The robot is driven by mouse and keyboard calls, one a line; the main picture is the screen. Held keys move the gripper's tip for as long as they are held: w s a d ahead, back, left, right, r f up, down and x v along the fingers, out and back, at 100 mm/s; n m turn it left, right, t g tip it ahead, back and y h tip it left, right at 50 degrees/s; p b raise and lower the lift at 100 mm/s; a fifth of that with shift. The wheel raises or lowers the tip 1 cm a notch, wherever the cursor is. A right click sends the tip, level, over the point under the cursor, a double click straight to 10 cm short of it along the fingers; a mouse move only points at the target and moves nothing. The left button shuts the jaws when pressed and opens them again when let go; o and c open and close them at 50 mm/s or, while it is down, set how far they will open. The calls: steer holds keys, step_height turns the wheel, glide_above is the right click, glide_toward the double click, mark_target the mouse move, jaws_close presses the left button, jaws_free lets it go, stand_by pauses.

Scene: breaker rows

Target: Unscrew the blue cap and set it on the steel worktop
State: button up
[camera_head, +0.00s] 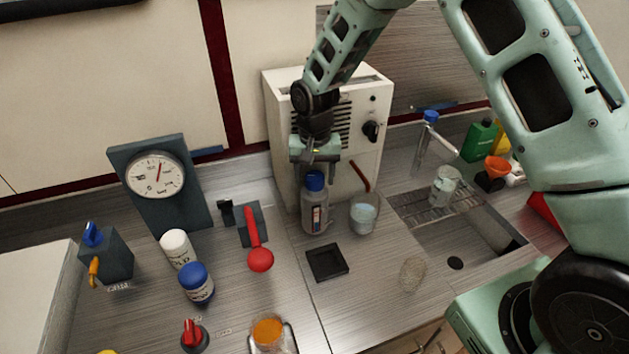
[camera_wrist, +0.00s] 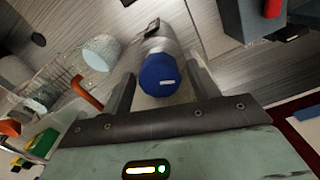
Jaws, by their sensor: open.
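The blue cap (camera_head: 315,181) sits on top of a grey bottle (camera_head: 315,210) with a label, which stands upright on the steel worktop (camera_head: 300,310) in front of the white box. In the wrist view the blue cap (camera_wrist: 160,75) lies between the two fingers of my gripper (camera_wrist: 158,90), with a gap on either side. My gripper (camera_head: 316,165) is open, pointing down just above the bottle. It holds nothing. A second bottle with a blue lid (camera_head: 194,271) stands at the front left.
A glass beaker (camera_head: 364,213) stands close to the right of the bottle. A black square tray (camera_head: 327,262) lies in front. A red-handled lever (camera_head: 252,228) is to the left. The sink (camera_head: 455,245) is at the right.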

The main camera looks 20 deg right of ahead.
mark_target(315, 176)
steer(key=shift+c, duration=0.3)
steer(key=c, duration=0.8)
steer(key=n+p, duration=0.1)
steer(key=n, duration=0.4)
steer(key=shift+r, duration=0.15)
steer(key=shift+r+p, duration=1.6)
steer(key=shift+r, duration=0.75)
